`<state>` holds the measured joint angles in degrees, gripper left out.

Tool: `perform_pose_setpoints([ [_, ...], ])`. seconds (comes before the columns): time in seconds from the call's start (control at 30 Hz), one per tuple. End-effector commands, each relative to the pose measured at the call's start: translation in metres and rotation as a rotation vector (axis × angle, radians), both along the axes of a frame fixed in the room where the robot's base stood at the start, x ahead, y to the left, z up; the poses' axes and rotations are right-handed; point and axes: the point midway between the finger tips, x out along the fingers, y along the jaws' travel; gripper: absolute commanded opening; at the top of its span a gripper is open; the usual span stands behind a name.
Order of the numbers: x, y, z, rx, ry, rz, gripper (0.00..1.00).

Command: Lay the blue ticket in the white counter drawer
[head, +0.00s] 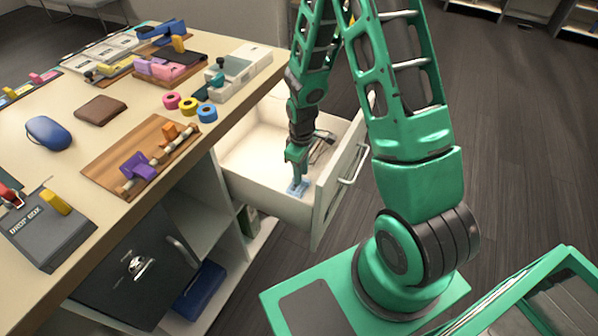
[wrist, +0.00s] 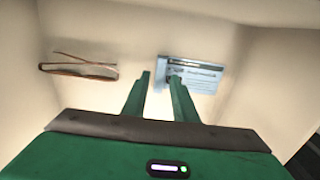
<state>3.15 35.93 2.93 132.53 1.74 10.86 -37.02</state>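The white counter drawer (head: 268,196) is pulled out, and its floor and front panel show in the head view. The blue ticket (head: 297,188) is inside it, just below my gripper (head: 296,173). In the wrist view the blue ticket (wrist: 200,77), with printed lines, appears flat against the pale drawer floor (wrist: 105,40). My gripper (wrist: 160,76) points down into the drawer. Its two fingers are apart with a gap between the tips. The right finger overlaps the ticket's left part and hides some of it.
A pair of glasses (wrist: 78,66) lies in the drawer, left of the fingers. The counter (head: 60,95) holds a wooden board (head: 110,180), tape rolls, a brown wallet (head: 101,109) and a drop box (head: 48,232). Dark floor is open at the right.

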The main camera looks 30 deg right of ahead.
Motion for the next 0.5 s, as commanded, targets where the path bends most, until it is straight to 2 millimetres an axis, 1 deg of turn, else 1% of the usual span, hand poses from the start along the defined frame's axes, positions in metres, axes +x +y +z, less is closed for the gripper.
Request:
perform_pose_setpoints([
  [0.33,0.000,0.000,0.001,0.000,0.000,0.000,0.32],
  [0.5,0.001,0.000,0.015,0.000,-0.004,0.000,0.32],
])
